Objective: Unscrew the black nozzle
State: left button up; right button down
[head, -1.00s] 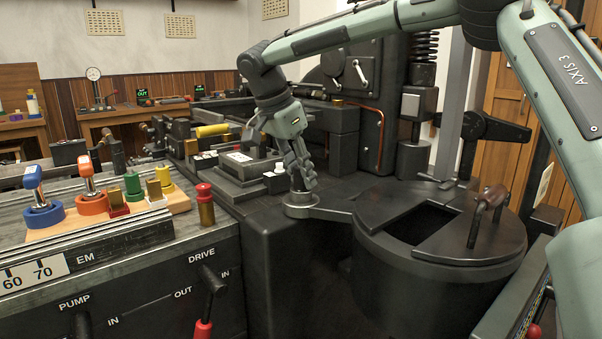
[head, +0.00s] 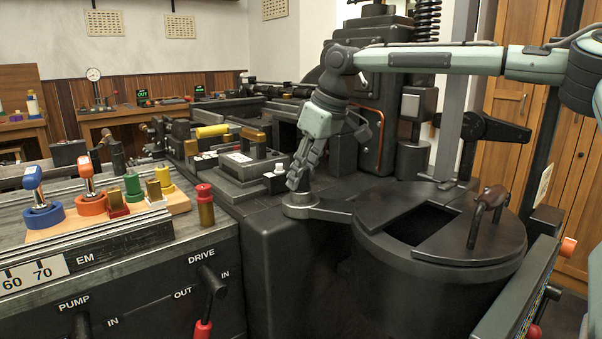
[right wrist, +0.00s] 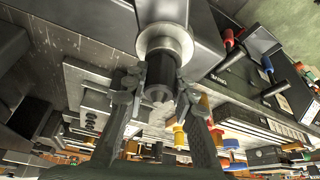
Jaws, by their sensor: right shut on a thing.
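The black nozzle (right wrist: 158,75) shows in the right wrist view as a dark, round, stepped piece below a pale metal ring (right wrist: 178,40). My right gripper (right wrist: 160,88) has a finger on either side of it and is shut on it. In the head view my right gripper (head: 296,187) points down at the small round fitting (head: 299,212) beside the pot. Its fingers hide most of the nozzle there. I cannot tell whether the nozzle is still seated in the ring. My left gripper is not in view.
The large dark pot (head: 425,290) with a half-open lid and a handle (head: 484,213) stands just right of the gripper. A machine block (head: 245,170) lies to the left. A wooden board (head: 110,222) with coloured plugs is at far left.

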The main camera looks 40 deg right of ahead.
jog(key=shift+r, duration=2.5)
